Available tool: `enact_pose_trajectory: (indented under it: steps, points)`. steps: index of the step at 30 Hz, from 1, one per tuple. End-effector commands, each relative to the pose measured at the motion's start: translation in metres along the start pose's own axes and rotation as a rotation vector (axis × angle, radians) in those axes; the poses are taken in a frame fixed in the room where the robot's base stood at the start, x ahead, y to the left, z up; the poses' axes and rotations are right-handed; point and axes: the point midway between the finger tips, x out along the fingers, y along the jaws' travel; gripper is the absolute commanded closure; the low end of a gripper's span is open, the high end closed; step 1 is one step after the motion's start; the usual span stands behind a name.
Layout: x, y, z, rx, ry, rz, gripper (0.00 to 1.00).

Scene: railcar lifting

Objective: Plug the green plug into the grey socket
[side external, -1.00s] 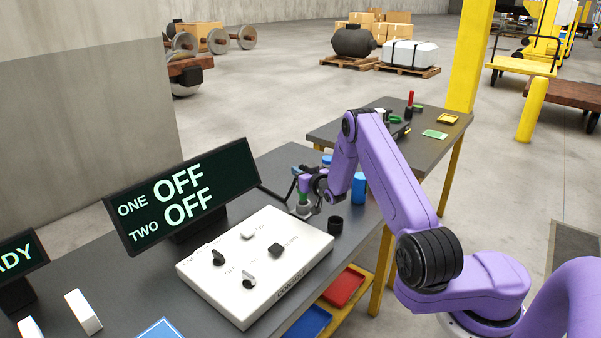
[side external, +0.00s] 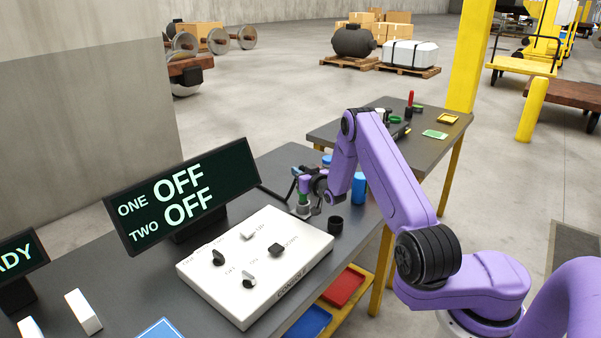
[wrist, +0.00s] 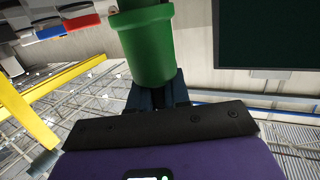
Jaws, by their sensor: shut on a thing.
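The green plug (wrist: 148,50) is a short cylinder with a wider rim, held by my gripper (wrist: 157,95) in the wrist view.
A white console (side external: 215,278) with knobs stands in front of my gripper. A display (side external: 185,200) reads ONE OFF, TWO OFF. A black ring-shaped cup (side external: 335,225) and a blue cylinder (side external: 358,188) stand close to the right of my gripper.

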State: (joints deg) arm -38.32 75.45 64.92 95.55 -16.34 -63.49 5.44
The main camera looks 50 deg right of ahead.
Motion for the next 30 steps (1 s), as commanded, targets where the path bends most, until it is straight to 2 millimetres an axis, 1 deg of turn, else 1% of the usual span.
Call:
enact_pose_trajectory:
  steps: [30]
  points:
    - [0.003, 0.0, 0.021, 0.0, 0.001, 0.0, 1.0]
